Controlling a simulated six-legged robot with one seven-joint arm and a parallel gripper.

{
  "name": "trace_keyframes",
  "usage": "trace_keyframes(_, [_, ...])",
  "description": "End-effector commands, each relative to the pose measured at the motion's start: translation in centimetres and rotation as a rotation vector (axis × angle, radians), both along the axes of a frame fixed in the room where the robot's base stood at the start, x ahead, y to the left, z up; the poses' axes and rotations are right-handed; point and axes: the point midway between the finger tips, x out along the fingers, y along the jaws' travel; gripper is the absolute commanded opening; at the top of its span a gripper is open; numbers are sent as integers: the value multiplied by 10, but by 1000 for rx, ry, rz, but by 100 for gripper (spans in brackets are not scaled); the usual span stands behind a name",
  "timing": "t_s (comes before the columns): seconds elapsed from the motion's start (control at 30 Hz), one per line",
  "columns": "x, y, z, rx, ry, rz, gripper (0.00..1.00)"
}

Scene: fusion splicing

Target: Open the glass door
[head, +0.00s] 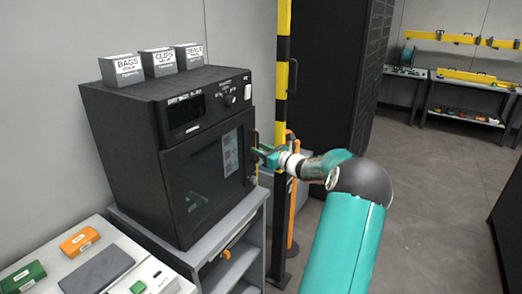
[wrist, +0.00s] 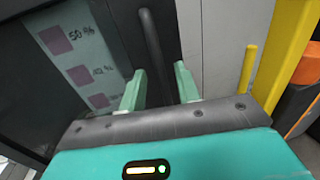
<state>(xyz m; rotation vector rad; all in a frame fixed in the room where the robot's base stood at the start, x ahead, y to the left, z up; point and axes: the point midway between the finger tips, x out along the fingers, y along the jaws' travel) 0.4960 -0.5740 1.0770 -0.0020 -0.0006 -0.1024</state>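The black cabinet (head: 170,110) stands on a grey stand with its dark glass door (head: 205,180) shut. A paper label (head: 231,152) is on the glass; it also shows in the wrist view (wrist: 75,50). The dark vertical door handle (wrist: 152,45) is on the right side of the door. My gripper (head: 262,152) is at the handle. In the wrist view my gripper (wrist: 160,84) has its two green fingers apart, with the handle ahead of and between them. Whether the fingers touch the handle I cannot tell.
A yellow and black post (head: 283,75) stands just right of the cabinet. Several labelled boxes (head: 160,62) sit on top of the cabinet. A bench (head: 75,250) with small devices is at front left. Open floor (head: 440,190) lies to the right.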

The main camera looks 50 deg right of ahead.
Motion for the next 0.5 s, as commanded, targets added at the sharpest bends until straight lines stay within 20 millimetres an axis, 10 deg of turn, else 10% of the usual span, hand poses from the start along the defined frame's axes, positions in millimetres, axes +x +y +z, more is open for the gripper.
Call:
trace_keyframes(0.3, [3,-2,0,0,1,-2,33])
trace_keyframes(0.5, [3,-2,0,0,1,-2,0])
